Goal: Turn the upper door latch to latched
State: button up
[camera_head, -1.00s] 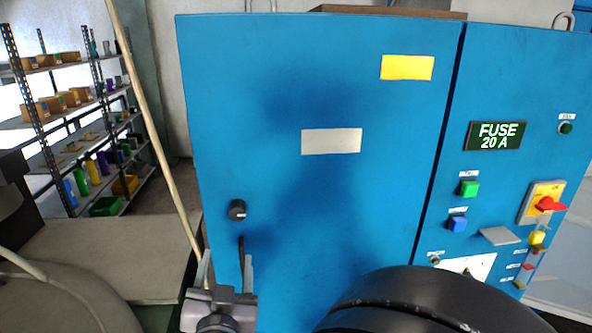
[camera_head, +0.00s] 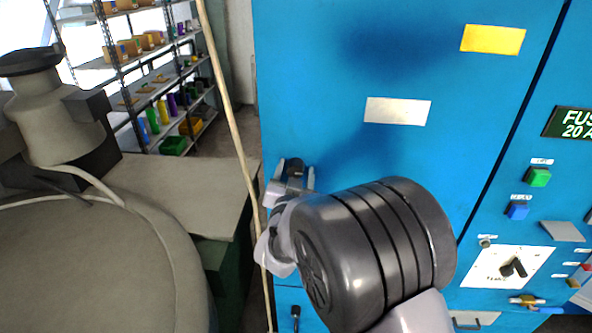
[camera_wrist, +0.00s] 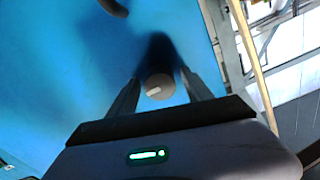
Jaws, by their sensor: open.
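The upper door latch (camera_head: 295,166) is a round black knob near the left edge of the blue cabinet door (camera_head: 340,65). In the wrist view the latch (camera_wrist: 158,86) shows a short light mark on its face, lying nearly sideways with a slight tilt. My gripper (camera_head: 292,178) is at the latch, and its open fingers (camera_wrist: 159,92) stand on either side of the knob. There are visible gaps between knob and fingers in the wrist view. My arm's wrist hides part of the door below the latch.
A second black knob (camera_head: 296,312) sits lower on the door. A control panel with a green button (camera_head: 538,177) and rotary switch (camera_head: 513,268) is at the right. A pale pole (camera_head: 232,120) stands close to the door's left side. Shelves (camera_head: 150,75) stand behind.

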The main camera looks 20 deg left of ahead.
grip_shut()
jog(key=shift+f+n+b, duration=0.15)
jog(key=shift+n+b, duration=0.15)
jog(key=shift+b, duration=0.15)
jog(key=shift+n+b, duration=0.6)
jog(key=shift+b, duration=0.15)
jog(key=shift+f+n+b, duration=0.1)
jog(key=shift+n+b, duration=0.6)
jog(key=shift+n, duration=0.2)
jog(key=n+b, duration=0.1)
jog(key=n, duration=0.3)
jog(key=shift+b, duration=0.35)
jog(key=n, duration=0.5)
jog(key=shift+r, duration=0.25)
jog(key=n+p, duration=0.1)
jog(key=n, duration=0.4)
jog(key=shift+n, duration=0.3)
